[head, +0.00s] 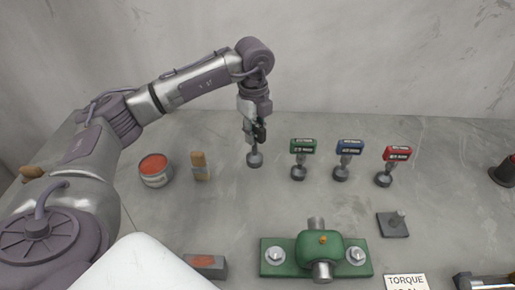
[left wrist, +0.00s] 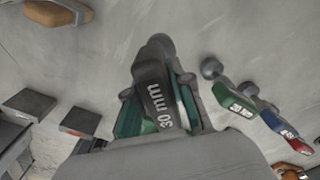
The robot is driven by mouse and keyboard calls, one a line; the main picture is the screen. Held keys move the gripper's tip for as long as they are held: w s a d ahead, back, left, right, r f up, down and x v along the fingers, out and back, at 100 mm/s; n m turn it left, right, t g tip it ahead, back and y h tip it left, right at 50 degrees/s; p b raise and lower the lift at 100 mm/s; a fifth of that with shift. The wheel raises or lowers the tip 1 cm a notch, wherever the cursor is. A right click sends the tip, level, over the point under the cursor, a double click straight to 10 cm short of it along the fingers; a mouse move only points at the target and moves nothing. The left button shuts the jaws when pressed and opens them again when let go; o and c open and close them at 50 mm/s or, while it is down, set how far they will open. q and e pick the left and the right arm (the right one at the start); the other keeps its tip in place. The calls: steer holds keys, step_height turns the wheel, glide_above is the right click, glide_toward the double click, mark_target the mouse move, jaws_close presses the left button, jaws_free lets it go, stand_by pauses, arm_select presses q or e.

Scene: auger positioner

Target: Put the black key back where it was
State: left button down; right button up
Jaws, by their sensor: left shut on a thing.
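The black key (head: 261,131) is upright in my left gripper (head: 254,124), in line with the row of coloured keys and at its left end. Its round grey foot (head: 254,159) is at or just above the table; I cannot tell if it touches. In the left wrist view the black key (left wrist: 155,88) shows a "30 mm" label between the fingers of my left gripper (left wrist: 157,105), which is shut on it. My right gripper is not in view.
Green (head: 303,146), blue (head: 349,147) and red (head: 397,153) keys stand to the right. A red-topped can (head: 155,171) and a brush (head: 200,167) are on the left. A green clamp fixture (head: 318,250) sits in front. A grey plate with a peg (head: 393,225) lies at right.

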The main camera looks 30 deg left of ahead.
mark_target(255, 148)
arm_select(q)
steer(key=shift+f, duration=0.8)
steer(key=f, duration=0.1)
steer(key=f+p, duration=0.1)
steer(key=f, duration=0.1)
steer(key=shift+w+d+f, duration=0.1)
steer(key=shift+w, duration=0.1)
steer(key=shift+f, duration=0.45)
steer(key=c, duration=1)
jaws_free()
steer(key=shift+c, duration=0.2)
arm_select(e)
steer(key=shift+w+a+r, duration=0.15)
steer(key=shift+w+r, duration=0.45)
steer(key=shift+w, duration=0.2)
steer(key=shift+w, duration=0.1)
